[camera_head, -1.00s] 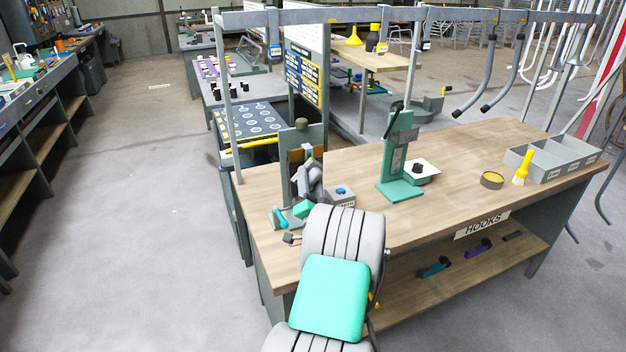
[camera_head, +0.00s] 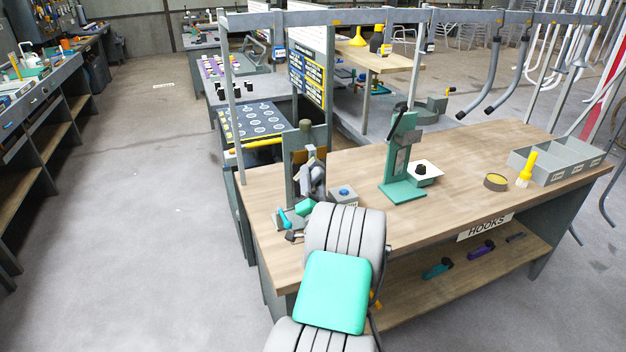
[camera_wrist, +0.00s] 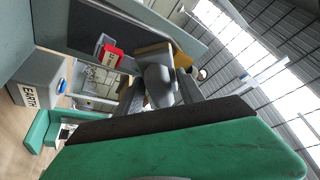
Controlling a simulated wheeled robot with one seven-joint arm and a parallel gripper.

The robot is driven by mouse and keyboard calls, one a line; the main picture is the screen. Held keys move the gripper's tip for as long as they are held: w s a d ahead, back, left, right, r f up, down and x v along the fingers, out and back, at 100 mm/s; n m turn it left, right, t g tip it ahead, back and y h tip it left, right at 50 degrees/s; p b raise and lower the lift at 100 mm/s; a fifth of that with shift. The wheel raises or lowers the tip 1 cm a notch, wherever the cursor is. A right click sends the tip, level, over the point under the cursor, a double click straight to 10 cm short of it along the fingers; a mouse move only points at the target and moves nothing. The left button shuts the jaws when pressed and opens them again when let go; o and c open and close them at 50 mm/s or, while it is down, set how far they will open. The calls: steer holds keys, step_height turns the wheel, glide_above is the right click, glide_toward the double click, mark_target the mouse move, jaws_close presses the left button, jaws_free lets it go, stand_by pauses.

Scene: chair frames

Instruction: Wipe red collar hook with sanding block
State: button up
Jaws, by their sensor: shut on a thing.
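My gripper (camera_head: 312,178) is at the left end of the wooden bench, beside an upright grey post fixture. The hook itself is not clearly visible. I cannot tell whether the block touches anything. A large green shape fills the wrist view's lower part.
A grey box with a blue button (camera_head: 343,193), marked EARTH in the wrist view, stands close to my gripper. A green press (camera_head: 402,165) stands mid-bench. A round tin (camera_head: 495,182), a yellow brush (camera_head: 527,168) and a grey divided tray (camera_head: 560,160) are at right.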

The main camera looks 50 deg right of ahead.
steer(key=shift+w+d, duration=0.15)
steer(key=shift+w, duration=0.2)
